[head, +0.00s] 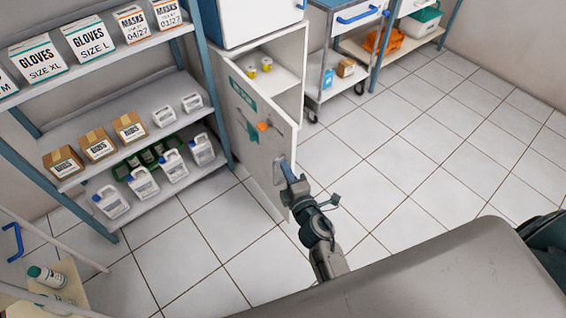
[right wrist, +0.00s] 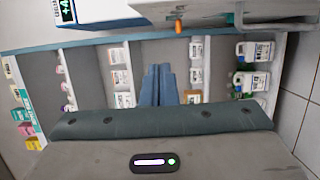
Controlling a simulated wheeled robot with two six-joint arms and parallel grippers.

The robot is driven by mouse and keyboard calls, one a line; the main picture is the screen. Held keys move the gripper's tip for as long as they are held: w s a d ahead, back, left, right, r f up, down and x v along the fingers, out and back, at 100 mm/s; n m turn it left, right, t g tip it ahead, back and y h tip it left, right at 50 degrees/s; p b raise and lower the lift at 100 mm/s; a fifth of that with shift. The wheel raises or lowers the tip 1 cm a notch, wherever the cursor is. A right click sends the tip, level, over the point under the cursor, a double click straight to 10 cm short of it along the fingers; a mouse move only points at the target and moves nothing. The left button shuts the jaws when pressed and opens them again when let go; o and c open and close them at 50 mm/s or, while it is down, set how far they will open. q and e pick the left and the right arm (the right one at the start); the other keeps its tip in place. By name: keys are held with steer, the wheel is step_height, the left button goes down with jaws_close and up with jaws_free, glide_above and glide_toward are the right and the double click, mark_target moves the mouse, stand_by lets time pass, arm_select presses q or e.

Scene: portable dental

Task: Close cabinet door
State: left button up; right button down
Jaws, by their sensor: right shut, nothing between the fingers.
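The white cabinet (head: 293,60) stands at the top middle of the head view. Its door (head: 245,150) is open and swung out towards me, with a green sign (head: 243,95) and an orange knob (head: 263,126) on its face. My right gripper (head: 287,171) is at the lower outer part of the door, with blue fingers shut and empty. I cannot tell whether they touch it. In the right wrist view the shut fingers (right wrist: 158,86) point at the shelves, and the orange knob (right wrist: 180,27) shows above them. My left gripper is not in view.
Two small yellow jars (head: 251,71) stand inside the cabinet. A shelf rack (head: 130,75) with boxes and white jugs stands left of the door. A metal cart (head: 325,75) stands right of the cabinet. The tiled floor (head: 400,140) to the right is clear.

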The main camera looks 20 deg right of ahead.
mark_target(286, 140)
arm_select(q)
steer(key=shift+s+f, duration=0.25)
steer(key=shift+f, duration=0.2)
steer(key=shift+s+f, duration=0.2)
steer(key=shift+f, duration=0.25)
arm_select(e)
steer(key=w+d, duration=0.1)
steer(key=w, duration=0.2)
steer(key=w+d, duration=0.1)
steer(key=w, duration=0.3)
steer(key=w+d, duration=0.1)
steer(key=w, duration=0.3)
steer(key=shift+d+f, duration=0.15)
steer(key=shift+d, duration=0.15)
